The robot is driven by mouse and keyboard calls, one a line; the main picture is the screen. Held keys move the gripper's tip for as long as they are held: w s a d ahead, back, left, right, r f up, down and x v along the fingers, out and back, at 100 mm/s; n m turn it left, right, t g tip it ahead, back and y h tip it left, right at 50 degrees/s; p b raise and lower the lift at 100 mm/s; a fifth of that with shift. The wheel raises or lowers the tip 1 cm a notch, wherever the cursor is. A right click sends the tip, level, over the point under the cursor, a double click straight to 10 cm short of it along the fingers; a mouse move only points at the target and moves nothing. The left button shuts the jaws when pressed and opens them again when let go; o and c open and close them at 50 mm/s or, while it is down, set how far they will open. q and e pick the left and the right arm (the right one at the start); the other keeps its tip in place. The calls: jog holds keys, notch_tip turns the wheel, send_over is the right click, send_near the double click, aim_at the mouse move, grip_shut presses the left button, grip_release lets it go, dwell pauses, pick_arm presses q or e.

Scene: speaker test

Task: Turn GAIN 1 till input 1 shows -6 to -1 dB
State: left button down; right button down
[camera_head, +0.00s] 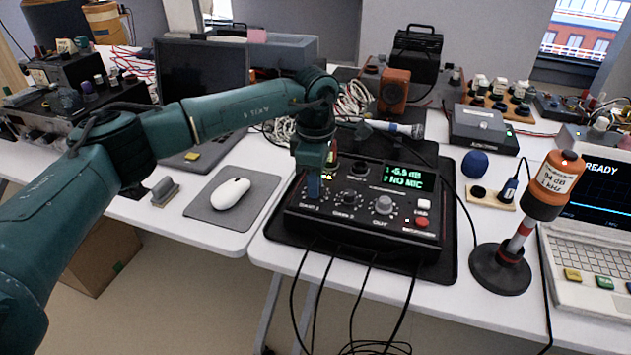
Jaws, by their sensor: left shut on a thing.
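The black audio box (330,222) sits on a dark mat on the white table. Its green display (404,178) shows input 1 at what looks like -6.5 dB, the small digits hard to be sure of, and "2 NO MIC". My left gripper (314,188) reaches down from above onto the left end of the box's top, at the GAIN 1 label. It is shut on the GAIN 1 knob, which it mostly hides. The GAIN 2 knob (348,197) and the larger grey OUT knob (384,205) stand free to its right. My right gripper is not in view.
An orange sound calibrator (553,186) marked 94 dB 1 kHz stands on a round black base at right. A microphone (398,129) lies behind the box. A mouse (231,193) is at left. Cables hang off the front edge.

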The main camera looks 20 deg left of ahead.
pick_arm(q)
jog(key=shift+m, duration=0.6)
jog(key=shift+r+m, duration=0.1)
jog(key=shift+m, duration=0.3)
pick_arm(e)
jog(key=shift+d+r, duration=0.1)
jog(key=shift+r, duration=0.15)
pick_arm(q)
jog(key=shift+w, duration=0.1)
jog(key=c, duration=1.3)
grip_release()
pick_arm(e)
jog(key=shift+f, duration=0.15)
pick_arm(q)
jog(key=shift+o, duration=0.2)
notch_tip(320, 180, up, 13)
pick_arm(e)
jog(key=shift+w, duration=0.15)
